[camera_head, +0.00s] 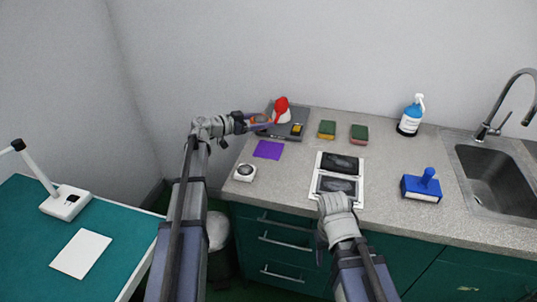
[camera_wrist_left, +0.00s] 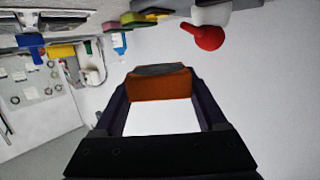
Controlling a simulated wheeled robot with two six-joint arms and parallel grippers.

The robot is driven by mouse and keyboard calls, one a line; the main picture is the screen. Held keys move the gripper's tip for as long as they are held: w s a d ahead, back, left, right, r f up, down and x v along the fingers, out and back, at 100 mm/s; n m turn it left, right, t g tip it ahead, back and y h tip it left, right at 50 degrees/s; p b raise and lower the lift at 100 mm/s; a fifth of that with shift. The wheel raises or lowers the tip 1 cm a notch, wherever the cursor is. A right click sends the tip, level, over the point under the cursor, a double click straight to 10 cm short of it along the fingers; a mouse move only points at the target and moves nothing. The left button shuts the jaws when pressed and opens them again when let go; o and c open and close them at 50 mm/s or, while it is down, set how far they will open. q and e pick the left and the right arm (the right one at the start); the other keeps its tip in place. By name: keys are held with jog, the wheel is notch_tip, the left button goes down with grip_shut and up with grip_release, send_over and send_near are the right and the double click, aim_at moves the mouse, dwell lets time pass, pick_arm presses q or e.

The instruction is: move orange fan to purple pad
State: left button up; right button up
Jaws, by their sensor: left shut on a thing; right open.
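The orange fan (camera_wrist_left: 160,88) is an orange block with a dark grey face, held between the fingers of my left gripper (camera_wrist_left: 160,100) in the left wrist view. In the head view my left gripper (camera_head: 258,122) is at the left end of the counter, and the fan is mostly hidden there. The purple pad (camera_head: 268,150) lies flat and bare on the counter, just below the gripper in the picture. My right gripper (camera_head: 336,204) is open near the counter's front edge, by the white-framed panel; its fingers are hard to make out.
A grey tray (camera_head: 299,118) and a red-and-white bottle (camera_head: 282,110) stand behind the pad. A small white device (camera_head: 245,173) sits in front of it. Sponges (camera_head: 327,129), a panel with dark squares (camera_head: 341,162), a blue stamp (camera_head: 422,186), a spray bottle (camera_head: 411,116) and a sink (camera_head: 495,178) lie rightward.

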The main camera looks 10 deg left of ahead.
aim_at(261, 148)
pick_arm(q)
jog(key=shift+s+a+f+h, duration=0.1)
jog(key=shift+s+h, duration=0.1)
jog(key=shift+h, duration=0.1)
notch_tip(261, 148, down, 10)
jog(key=b, duration=1)
jog(key=shift+f, duration=0.2)
jog(key=o, duration=1.3)
jog(key=shift+r, duration=0.1)
jog(key=shift+r, duration=0.1)
jog(key=shift+s+r, duration=0.1)
jog(key=shift+r, duration=0.05)
jog(key=p+v, duration=0.2)
jog(key=v, duration=0.9)
jog(key=shift+s+a, duration=0.15)
jog(key=shift+a, duration=0.15)
